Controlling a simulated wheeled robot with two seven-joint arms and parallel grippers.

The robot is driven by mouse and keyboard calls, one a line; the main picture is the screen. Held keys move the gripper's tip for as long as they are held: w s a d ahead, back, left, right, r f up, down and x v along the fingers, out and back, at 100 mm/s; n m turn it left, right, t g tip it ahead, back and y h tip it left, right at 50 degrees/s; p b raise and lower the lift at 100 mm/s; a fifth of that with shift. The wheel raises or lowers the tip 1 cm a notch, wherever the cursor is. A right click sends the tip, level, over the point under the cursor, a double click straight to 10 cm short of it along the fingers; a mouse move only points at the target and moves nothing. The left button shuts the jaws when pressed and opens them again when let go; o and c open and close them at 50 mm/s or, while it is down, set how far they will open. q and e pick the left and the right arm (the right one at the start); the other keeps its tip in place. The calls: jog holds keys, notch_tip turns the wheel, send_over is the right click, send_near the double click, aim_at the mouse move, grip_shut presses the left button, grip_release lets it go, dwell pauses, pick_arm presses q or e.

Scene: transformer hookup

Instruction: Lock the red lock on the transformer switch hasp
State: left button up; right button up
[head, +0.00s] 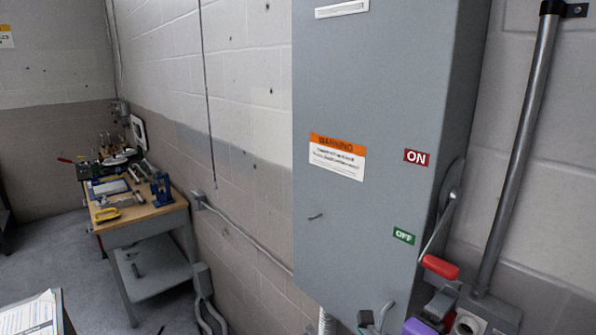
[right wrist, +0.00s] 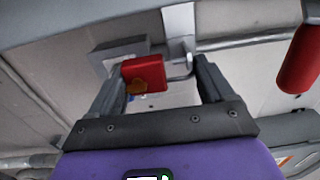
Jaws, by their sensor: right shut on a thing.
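The tall grey transformer switch box (head: 375,130) stands on the wall in the head view, with a red ON label and a green OFF label. Its lever ends in a red handle (head: 440,267) beside the OFF label; the handle also shows at the right of the right wrist view (right wrist: 300,58). My right gripper (head: 440,303), with a purple body, is low beside the box, just below the handle. In the right wrist view it is shut on the red lock (right wrist: 143,74). A metal loop shows beside the lock; whether the shackle passes through the hasp I cannot tell. My left gripper is out of view.
A vertical metal conduit (head: 520,140) runs down the wall right of the box. A workbench (head: 150,208) with several tools stands at the far left. Open floor lies in front of the bench.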

jog(key=shift+f, duration=0.45)
jog(key=o, duration=0.8)
jog(key=shift+r, duration=0.1)
